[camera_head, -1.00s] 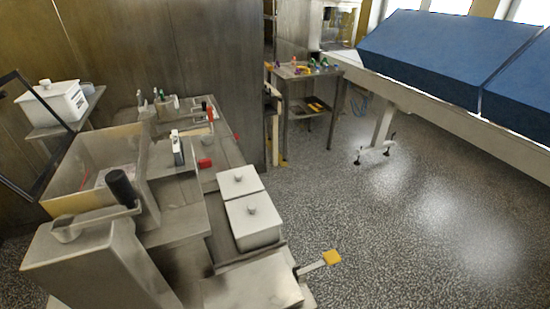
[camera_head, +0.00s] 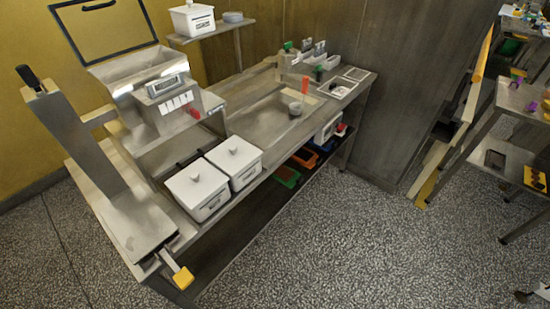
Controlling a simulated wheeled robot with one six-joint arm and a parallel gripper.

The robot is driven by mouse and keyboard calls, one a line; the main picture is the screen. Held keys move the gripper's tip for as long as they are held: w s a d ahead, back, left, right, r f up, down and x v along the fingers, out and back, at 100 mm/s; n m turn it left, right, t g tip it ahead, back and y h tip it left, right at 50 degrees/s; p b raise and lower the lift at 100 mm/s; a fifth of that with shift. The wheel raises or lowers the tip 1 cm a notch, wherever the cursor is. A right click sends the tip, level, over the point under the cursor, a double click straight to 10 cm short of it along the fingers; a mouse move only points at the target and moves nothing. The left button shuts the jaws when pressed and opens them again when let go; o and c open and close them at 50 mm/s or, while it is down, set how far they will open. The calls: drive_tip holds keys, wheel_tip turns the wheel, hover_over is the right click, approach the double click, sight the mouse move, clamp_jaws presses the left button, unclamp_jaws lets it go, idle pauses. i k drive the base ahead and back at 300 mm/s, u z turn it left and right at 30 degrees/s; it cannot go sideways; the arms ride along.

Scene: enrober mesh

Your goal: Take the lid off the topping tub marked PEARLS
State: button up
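Two white lidded tubs stand side by side on the steel bench, a nearer tub (camera_head: 200,190) and a farther tub (camera_head: 235,163). Each has a flat white lid with a small round knob, and both lids are on. Dark labels show on their front faces, but I cannot read them. A third white lidded tub (camera_head: 193,19) with a dark label stands on the wall shelf. I cannot tell which tub is marked PEARLS. My gripper is not in view.
A steel machine (camera_head: 150,95) with a display stands behind the tubs on the bench (camera_head: 255,120). A yellow-ended lever (camera_head: 182,277) juts out at the front left. Coloured bins (camera_head: 303,158) sit on the lower shelf. The speckled floor (camera_head: 340,240) before the bench is clear.

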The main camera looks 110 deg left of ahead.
sight(232, 156)
drive_tip(key=i, duration=0.15)
drive_tip(key=u, duration=3)
drive_tip(key=i, duration=1.7)
drive_tip(key=u, duration=3.05)
